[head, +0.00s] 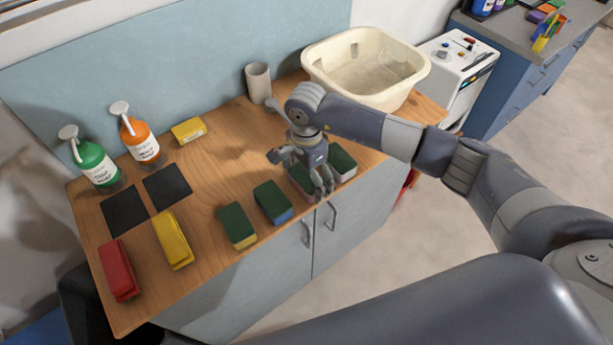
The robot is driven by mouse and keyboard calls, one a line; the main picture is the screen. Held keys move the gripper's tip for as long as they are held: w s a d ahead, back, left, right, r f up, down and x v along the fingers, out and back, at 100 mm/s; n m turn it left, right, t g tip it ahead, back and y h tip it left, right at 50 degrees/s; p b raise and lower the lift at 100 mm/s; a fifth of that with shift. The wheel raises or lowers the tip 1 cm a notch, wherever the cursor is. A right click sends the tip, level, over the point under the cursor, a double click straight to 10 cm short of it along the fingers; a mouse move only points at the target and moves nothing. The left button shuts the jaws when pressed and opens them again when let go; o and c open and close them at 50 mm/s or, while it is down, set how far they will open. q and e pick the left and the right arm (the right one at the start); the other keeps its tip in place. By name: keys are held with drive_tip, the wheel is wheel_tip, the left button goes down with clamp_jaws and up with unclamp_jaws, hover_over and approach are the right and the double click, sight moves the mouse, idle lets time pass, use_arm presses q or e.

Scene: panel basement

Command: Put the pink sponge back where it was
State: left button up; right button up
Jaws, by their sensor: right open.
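The pink sponge (299,184), with a dark green top, lies in a row of sponges near the front edge of the wooden counter (215,165). It is partly hidden by my right gripper (322,188). My right gripper is open and points down at the sponge, with its fingers at or just over it; I cannot tell whether they touch it. My left gripper is not in view.
A blue sponge (272,203) and a yellow sponge (238,225) lie to the left, another green-topped sponge (343,163) close on the right. A cup (258,83) and a cream basin (365,68) stand behind. Soap bottles (96,165) stand far left.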

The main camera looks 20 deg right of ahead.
sight(306, 175)
wheel_tip(306, 175, up, 11)
drive_tip(key=b, duration=0.3)
drive_tip(key=shift+w+f, duration=0.1)
drive_tip(key=shift+f, duration=0.1)
drive_tip(key=shift+r, duration=0.7)
